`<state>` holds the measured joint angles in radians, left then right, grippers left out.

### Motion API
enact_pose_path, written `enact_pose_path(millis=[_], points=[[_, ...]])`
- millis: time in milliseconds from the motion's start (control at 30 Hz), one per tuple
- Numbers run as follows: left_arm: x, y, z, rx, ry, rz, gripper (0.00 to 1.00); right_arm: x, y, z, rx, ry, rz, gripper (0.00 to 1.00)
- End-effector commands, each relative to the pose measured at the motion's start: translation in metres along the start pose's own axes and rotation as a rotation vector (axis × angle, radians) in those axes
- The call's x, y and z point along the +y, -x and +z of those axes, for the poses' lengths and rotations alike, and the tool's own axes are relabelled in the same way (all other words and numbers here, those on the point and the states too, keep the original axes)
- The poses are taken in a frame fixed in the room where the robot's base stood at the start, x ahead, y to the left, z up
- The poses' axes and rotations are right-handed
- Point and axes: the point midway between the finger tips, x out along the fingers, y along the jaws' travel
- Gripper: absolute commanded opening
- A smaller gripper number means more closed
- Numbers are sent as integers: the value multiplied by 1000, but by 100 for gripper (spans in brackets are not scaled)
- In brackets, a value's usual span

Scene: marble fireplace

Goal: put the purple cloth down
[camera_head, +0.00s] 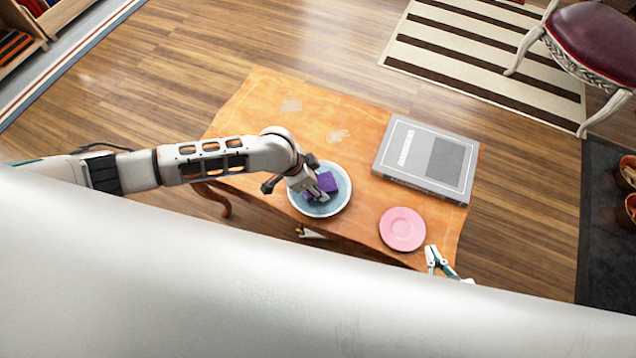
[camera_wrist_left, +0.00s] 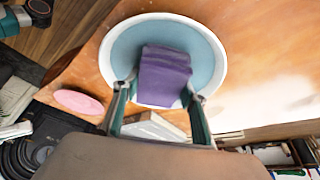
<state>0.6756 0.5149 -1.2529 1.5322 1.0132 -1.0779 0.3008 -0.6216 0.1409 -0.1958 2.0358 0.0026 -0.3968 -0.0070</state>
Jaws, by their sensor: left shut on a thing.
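The purple cloth (camera_head: 327,183) is a small folded piece at the blue plate with a pale rim (camera_head: 340,200) on the wooden table. In the left wrist view the cloth (camera_wrist_left: 163,75) lies over the middle of the plate (camera_wrist_left: 211,60). My left gripper (camera_head: 318,187) is shut on the cloth, with a teal finger at each side of it in the wrist view (camera_wrist_left: 155,88). Whether the cloth touches the plate is hard to tell. My right gripper (camera_head: 434,257) is by the table's front right edge, fingers apart, holding nothing visible.
A pink plate (camera_head: 403,229) lies right of the blue plate, near my right gripper. A large grey book (camera_head: 427,158) lies at the table's right end. The table's (camera_head: 270,110) back left part is clear. A chair (camera_head: 595,40) stands beyond, at the upper right.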

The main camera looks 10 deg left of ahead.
Motion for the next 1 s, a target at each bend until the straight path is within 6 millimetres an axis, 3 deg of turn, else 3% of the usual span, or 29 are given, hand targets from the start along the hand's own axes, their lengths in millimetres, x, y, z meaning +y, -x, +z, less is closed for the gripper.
enact_pose_path(millis=[300, 333, 367, 400, 767, 1000], points=[[-1, -2, 0, 0, 0, -2, 22, 0, 0, -1, 1, 0, 0, 0], [-1, -1, 0, 0, 0, -2, 50, 0, 0, -1, 1, 0, 0, 0], [-1, -1, 0, 0, 0, -2, 58, 0, 0, 0, 0, 0, 0, 0], [-1, -1, 0, 0, 0, -2, 59, 0, 0, 0, -1, 0, 0, 0], [-1, 2, -1, 1, -1, -2, 59, 0, 1, 2, -5, -1, -1, 0], [-3, 39, -4, 4, -2, -6, 59, 3, 6, -15, 11, -8, 0, 0]])
